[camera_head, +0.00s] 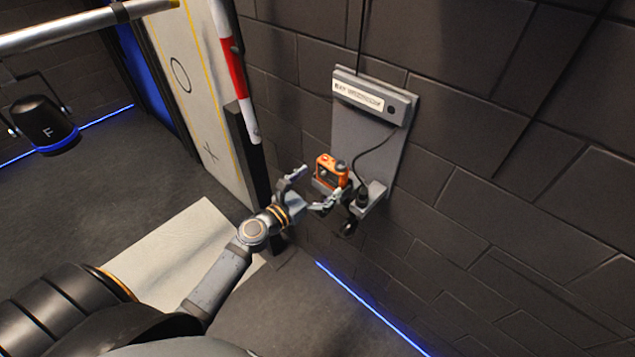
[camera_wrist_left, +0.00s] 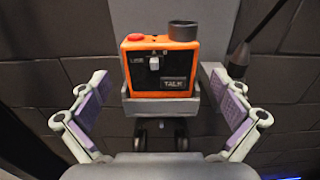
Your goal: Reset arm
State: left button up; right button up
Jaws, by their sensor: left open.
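My left arm reaches from the lower left toward the wall in the head view. My left gripper (camera_head: 308,190) is open and empty, its fingers spread in front of the orange box. In the left wrist view the open left gripper (camera_wrist_left: 160,118) has one purple-padded finger on each side, apart from the box. The orange box (camera_head: 327,172) has a red button on top and sits in a grey holder on the wall panel. In the left wrist view the orange box (camera_wrist_left: 160,62) also shows a dark round knob, a small white switch and a "TALK" label. My right gripper is not in view.
A grey wall panel (camera_head: 360,125) with a white label carries the holder, a black cable and a plug. A red and white post (camera_head: 235,80) stands left of it. A black lamp marked F (camera_head: 42,122) hangs at left. The floor at lower middle is clear.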

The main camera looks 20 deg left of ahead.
pick_arm(q)
jog(key=v, duration=0.2)
jog(key=shift+s+a+r, duration=0.1)
jog(key=shift+s, duration=0.2)
